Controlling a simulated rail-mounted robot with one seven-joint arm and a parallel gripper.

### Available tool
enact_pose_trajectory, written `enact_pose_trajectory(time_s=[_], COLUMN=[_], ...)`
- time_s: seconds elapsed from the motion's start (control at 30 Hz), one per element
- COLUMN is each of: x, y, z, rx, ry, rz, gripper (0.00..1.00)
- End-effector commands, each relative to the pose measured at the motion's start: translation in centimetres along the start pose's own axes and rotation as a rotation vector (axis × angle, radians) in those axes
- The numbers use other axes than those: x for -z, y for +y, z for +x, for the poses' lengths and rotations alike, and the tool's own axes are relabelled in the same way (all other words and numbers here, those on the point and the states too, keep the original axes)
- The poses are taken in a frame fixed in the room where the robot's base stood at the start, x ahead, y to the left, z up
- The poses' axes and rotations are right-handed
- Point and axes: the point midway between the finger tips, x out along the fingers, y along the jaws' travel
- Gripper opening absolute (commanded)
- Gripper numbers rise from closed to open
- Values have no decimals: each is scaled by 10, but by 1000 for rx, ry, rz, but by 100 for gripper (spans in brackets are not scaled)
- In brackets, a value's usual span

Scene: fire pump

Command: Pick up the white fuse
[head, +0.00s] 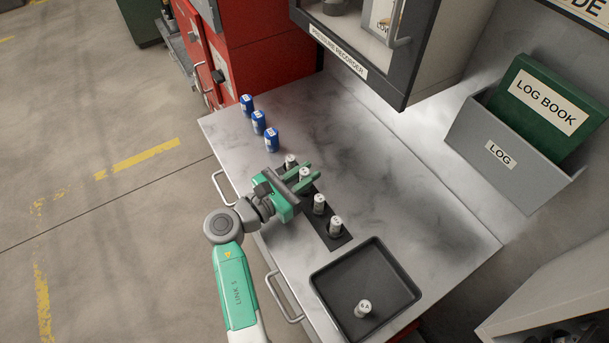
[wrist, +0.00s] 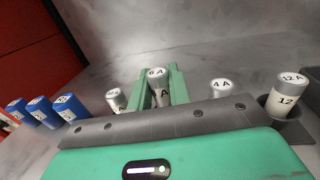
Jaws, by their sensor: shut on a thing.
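White fuses with silver caps stand along a dark rack (head: 328,235) on the counter. My gripper (head: 308,175) reaches over the rack and is shut on one white fuse (head: 304,174). In the wrist view this fuse (wrist: 157,88) is upright between the green fingers, its cap marked 6 A. Its lower end is hidden by my gripper, so I cannot tell whether it is still seated. Beside it stand a fuse (wrist: 115,100) on the left, a 4 A fuse (wrist: 222,90) and a 12 A fuse (wrist: 288,97) on the right.
A black tray (head: 396,262) at the counter's near end holds another white fuse (head: 363,308). Several blue fuses (head: 258,122) stand in a row at the far left. A grey wall cabinet (head: 400,60) overhangs the back. The right of the counter (head: 400,170) is clear.

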Motion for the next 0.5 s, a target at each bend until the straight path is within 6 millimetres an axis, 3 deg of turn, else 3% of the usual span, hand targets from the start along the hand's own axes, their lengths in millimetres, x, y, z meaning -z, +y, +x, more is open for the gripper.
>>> enact_pose_trajectory(time_s=[0.07,0.27,0.5], x=[-19,-22,-28], y=[0,-26,-69], z=[0,-34,-89], rx=[0,-2,-3], ry=[0,1,2], rz=[2,-2,-2], gripper=[0,0,0])
